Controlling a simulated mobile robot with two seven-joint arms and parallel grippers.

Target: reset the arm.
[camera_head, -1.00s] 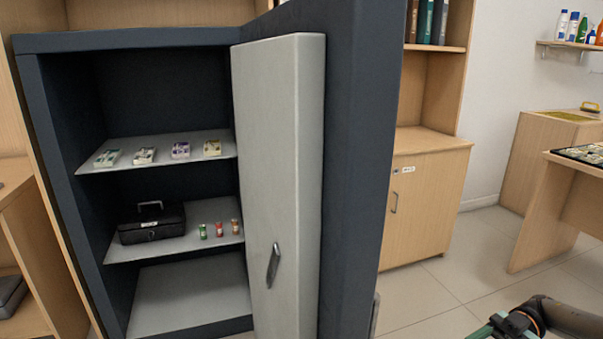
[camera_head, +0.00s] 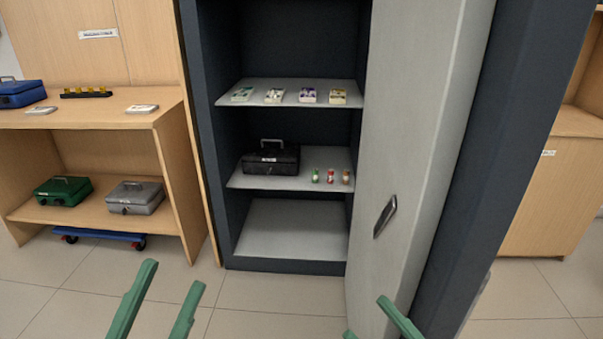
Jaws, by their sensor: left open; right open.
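My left gripper (camera_head: 173,275) shows at the bottom left, its two green fingers spread apart with nothing between them. My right gripper (camera_head: 366,317) shows at the bottom, right of centre, its green fingers apart and empty; most of it is cut off by the lower edge. It appears in front of the lower part of the open safe door (camera_head: 415,140). In the picture both grippers are below the shelves; neither holds anything. The rest of both arms is out of view.
The open safe holds several banknote bundles on its upper shelf (camera_head: 290,92), and a black cash box (camera_head: 271,158) and small rolls on the middle shelf. At left, a wooden shelf unit (camera_head: 95,104) holds blue, green and grey boxes. Tiled floor (camera_head: 260,300) is clear before the safe.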

